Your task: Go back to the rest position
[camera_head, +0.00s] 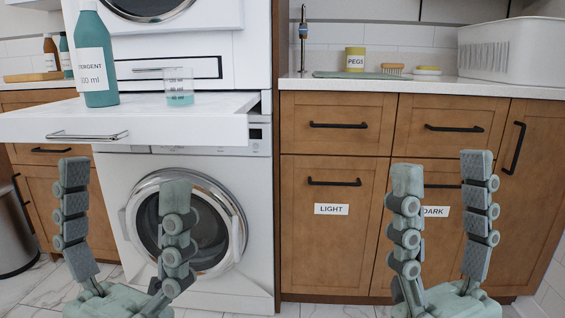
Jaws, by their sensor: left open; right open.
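My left gripper (125,182) is open and empty, its fingers pointing up in front of the lower washing machine (243,275). My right gripper (442,175) is open and empty, its fingers pointing up in front of the brown cabinet doors. Both grippers are low in the head view and apart from each other. Neither appears to touch anything.
A teal detergent bottle (93,60) and a measuring cup (180,88) with blue liquid stand on the pulled-out white shelf (140,122). The counter (430,86) holds a PEGS tin (355,59), a brush (392,69) and a white basket (512,50). A bin (12,235) stands left.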

